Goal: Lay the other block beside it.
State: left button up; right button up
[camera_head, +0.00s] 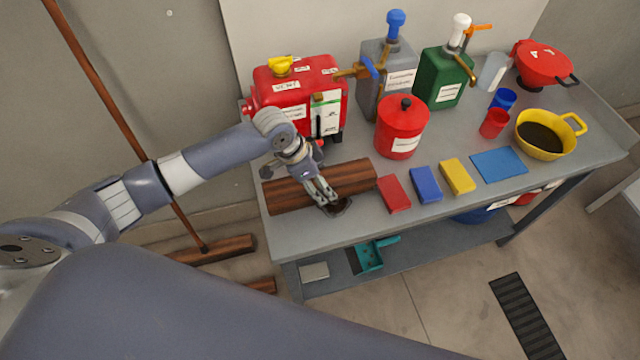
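A long brown wooden block (285,197) lies at the table's left front, running slightly up to the right. My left gripper (328,196) points down over its front edge and hides part of its middle. I cannot tell whether the fingers touch or hold it, or how far apart they are. A small dark patch (341,207) shows just in front of the fingertips. A flat red block (393,194), a blue block (426,185) and a yellow block (457,177) lie in a row to the right. My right gripper is not in view.
A red tank (297,92), grey can (385,75), green can (443,78) and red canister (401,128) stand behind. A blue mat (499,165) and yellow jug (549,137) are to the right.

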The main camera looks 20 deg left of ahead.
pick_arm(q)
jog(key=c, duration=1.3)
jog(key=shift+r, duration=0.1)
grip_shut()
jog(key=shift+w+r, duration=0.1)
